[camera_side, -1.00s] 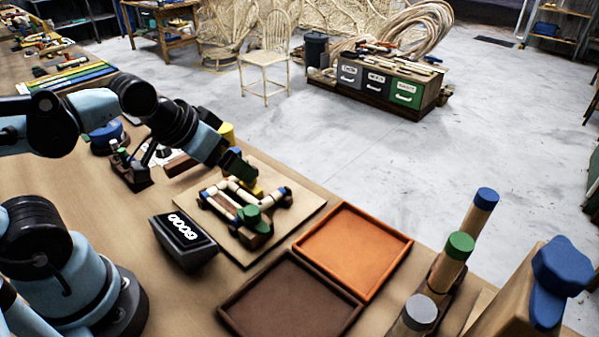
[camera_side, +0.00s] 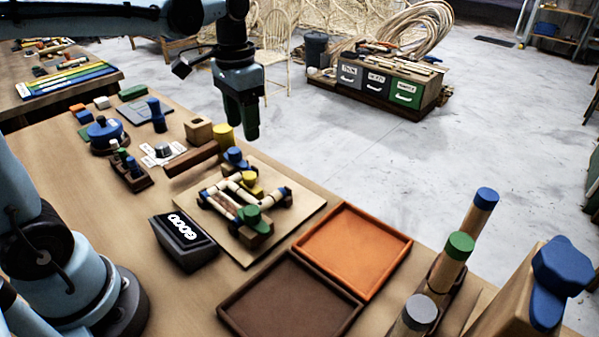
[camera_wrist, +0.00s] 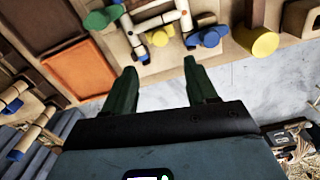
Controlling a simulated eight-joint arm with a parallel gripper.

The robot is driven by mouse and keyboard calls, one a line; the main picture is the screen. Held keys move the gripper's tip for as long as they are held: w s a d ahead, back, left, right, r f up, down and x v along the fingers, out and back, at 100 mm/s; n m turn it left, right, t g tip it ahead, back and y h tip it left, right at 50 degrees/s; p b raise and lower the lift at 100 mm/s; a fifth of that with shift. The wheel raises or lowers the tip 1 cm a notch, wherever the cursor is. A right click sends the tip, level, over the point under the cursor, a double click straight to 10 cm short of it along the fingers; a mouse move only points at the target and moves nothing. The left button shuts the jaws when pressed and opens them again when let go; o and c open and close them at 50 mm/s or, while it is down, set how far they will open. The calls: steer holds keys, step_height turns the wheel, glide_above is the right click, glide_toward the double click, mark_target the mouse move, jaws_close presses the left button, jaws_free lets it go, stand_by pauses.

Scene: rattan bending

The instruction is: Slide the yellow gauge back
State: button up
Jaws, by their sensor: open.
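A small yellow piece (camera_side: 249,180), which looks like the gauge, sits on the bending jig board (camera_side: 306,205) beside pale rattan rods and a blue knob (camera_side: 235,155). My gripper (camera_side: 243,136) is raised above the bench's far edge, fingers pointing down. In the wrist view my gripper (camera_wrist: 160,70) has its green fingers wide apart, with nothing between them.
An orange tray (camera_side: 400,240) and a brown tray (camera_side: 330,325) lie right of the board. A dark box marked GOOD (camera_side: 184,243) stands left of it. A brown bar (camera_side: 193,159) and wooden block (camera_side: 198,130) lie behind. Capped posts (camera_side: 459,245) stand at the right.

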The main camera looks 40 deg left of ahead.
mark_target(249, 175)
step_height(249, 175, down, 12)
stand_by(0.6)
jaws_close()
stand_by(0.4)
